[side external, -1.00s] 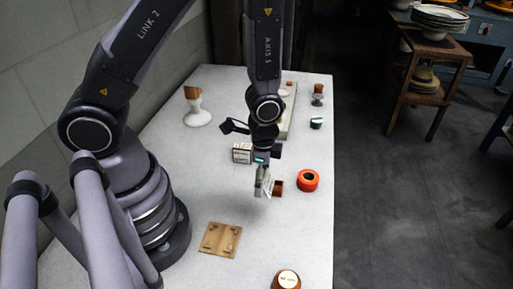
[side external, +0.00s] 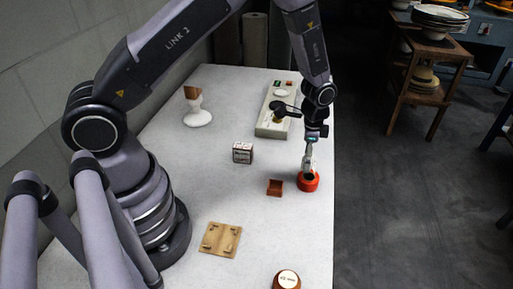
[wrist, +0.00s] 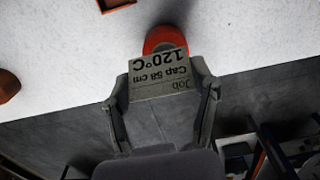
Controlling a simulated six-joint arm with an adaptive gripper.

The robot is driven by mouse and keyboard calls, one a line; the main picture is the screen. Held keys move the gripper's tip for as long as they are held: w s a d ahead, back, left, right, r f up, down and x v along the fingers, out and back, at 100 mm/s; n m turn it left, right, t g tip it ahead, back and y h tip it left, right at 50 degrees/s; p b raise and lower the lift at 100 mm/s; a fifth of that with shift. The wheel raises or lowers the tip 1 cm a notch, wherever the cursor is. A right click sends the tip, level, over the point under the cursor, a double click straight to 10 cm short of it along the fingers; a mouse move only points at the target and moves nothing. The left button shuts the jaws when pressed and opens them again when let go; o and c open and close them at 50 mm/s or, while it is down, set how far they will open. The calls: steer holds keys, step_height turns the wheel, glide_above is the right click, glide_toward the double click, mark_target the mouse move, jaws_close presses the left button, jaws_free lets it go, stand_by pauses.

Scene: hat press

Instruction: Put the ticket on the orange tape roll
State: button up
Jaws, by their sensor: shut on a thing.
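The orange tape roll (side external: 308,184) stands near the right edge of the white table. My gripper (side external: 309,156) is directly above it in the side view, fingers pointing down. In the wrist view, my gripper (wrist: 160,92) is shut on the ticket (wrist: 158,74), a grey card printed with "Job", "Cap 58 cm" and "120°C", held between the two fingers. The tape roll (wrist: 165,37) shows just beyond the ticket's edge, partly hidden by it. I cannot tell whether the ticket touches the roll.
A small open brown box (side external: 275,188) sits just left of the roll. A pale tray (side external: 266,128) lies behind. The table's right edge is close.

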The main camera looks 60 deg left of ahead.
mark_target(307, 176)
steer(key=shift+w+f, duration=0.4)
steer(key=shift+f, duration=1.6)
steer(key=shift+f, duration=0.2)
steer(key=o, duration=0.7)
